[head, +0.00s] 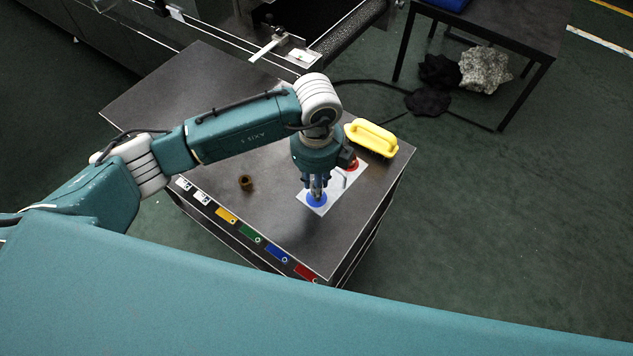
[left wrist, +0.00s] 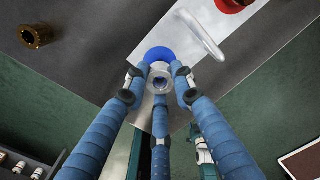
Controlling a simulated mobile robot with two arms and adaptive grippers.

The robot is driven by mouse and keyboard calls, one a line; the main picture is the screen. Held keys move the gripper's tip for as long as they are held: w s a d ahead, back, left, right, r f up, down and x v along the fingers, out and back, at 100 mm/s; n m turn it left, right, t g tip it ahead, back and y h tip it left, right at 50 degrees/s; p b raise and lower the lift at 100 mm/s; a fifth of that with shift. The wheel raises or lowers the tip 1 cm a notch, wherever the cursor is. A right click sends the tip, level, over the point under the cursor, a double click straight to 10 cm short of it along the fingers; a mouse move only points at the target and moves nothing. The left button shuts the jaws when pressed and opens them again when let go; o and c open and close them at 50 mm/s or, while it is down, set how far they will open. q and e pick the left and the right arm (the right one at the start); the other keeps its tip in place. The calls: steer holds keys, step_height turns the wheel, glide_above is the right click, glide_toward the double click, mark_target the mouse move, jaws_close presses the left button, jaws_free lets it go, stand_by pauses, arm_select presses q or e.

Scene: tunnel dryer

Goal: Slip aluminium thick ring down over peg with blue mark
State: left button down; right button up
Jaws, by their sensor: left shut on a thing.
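My left gripper (head: 316,195) points down over the blue mark (head: 312,202) on a white plate (head: 334,194) on the dark table. In the left wrist view its fingers (left wrist: 160,84) are shut on the aluminium thick ring (left wrist: 161,70), a pale metal ring with a round hole. The blue mark (left wrist: 158,53) shows just behind the ring. The peg at the blue mark is mostly hidden by the ring and fingers; I cannot tell whether the ring is around it. My right gripper is not in view.
A red mark (head: 350,165) is at the plate's far end. A yellow handled block (head: 371,138) lies behind it. A brass bushing (head: 246,183) stands to the left. Coloured tags (head: 250,234) line the table's front edge. The table's left part is clear.

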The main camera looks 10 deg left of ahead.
arm_select(q)
steer(key=shift+f+b, duration=1.3)
steer(key=shift+f, duration=0.45)
steer(key=c, duration=1.4)
jaws_free()
steer(key=shift+o, duration=0.2)
steer(key=shift+r, duration=0.1)
step_height(320, 180, up, 12)
steer(key=shift+s, duration=0.1)
